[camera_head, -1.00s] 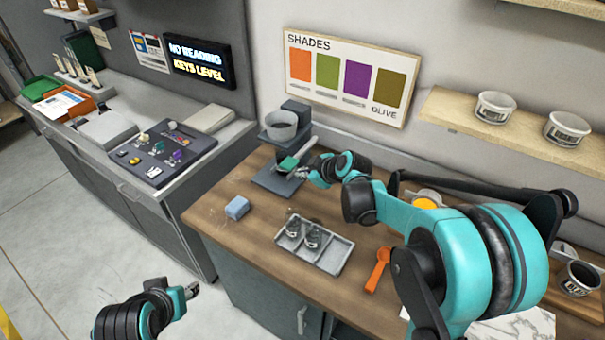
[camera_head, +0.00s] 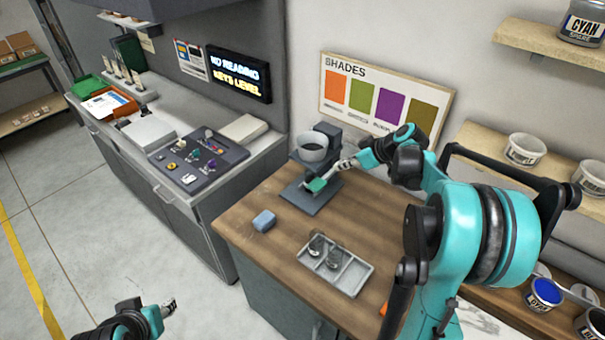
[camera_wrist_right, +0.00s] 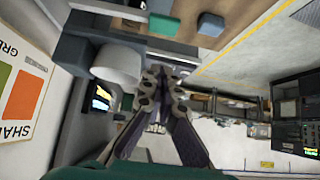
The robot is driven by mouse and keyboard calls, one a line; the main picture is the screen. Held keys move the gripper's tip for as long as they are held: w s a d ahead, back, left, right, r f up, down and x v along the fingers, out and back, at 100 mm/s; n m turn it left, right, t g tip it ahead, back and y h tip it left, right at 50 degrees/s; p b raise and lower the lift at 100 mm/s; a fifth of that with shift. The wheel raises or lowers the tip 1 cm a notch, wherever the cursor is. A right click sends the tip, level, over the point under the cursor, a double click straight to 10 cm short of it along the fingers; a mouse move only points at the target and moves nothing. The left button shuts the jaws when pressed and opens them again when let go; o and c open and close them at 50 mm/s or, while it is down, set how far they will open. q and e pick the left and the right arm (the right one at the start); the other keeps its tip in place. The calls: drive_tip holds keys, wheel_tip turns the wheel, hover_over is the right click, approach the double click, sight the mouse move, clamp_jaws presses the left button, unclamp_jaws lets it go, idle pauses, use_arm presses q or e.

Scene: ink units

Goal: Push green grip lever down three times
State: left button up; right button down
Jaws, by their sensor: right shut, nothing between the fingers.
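The green grip (camera_head: 317,185) of the lever shows in the head view, in front of the grey dispenser stand (camera_head: 328,140) and its light cup (camera_head: 313,148). It hangs above the flat dark base (camera_head: 310,200). My right gripper (camera_head: 342,165) is shut and empty, just up and right of the grip. Whether it touches the lever cannot be told. In the right wrist view its closed fingers (camera_wrist_right: 160,95) point past the cup (camera_wrist_right: 116,62). My left gripper (camera_head: 170,306) is low at the left, over the floor, too small to read.
A blue block (camera_head: 264,221) and a grey tray (camera_head: 335,266) with small glass vessels stand on the wooden counter (camera_head: 260,190). A shade chart (camera_head: 385,95) hangs behind. Shelves with tubs (camera_head: 524,149) are at the right. A grey counter with a control panel (camera_head: 198,160) is at the left.

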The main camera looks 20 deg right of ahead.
idle(0.3)
drive_tip(key=b, duration=0.1)
hover_over(315, 183)
drive_tip(key=s+d, duration=0.2)
drive_tip(key=s, duration=0.1)
drive_tip(key=f, duration=0.6)
drive_tip(key=shift+w+a+f, duration=0.2)
drive_tip(key=shift+f, duration=0.15)
wheel_tip(315, 183, down, 4)
drive_tip(key=shift+w+a+r, duration=0.1)
drive_tip(key=shift+w+r, duration=0.05)
drive_tip(key=shift+r, duration=0.1)
drive_tip(key=shift+f, duration=0.45)
drive_tip(key=shift+b, duration=0.35)
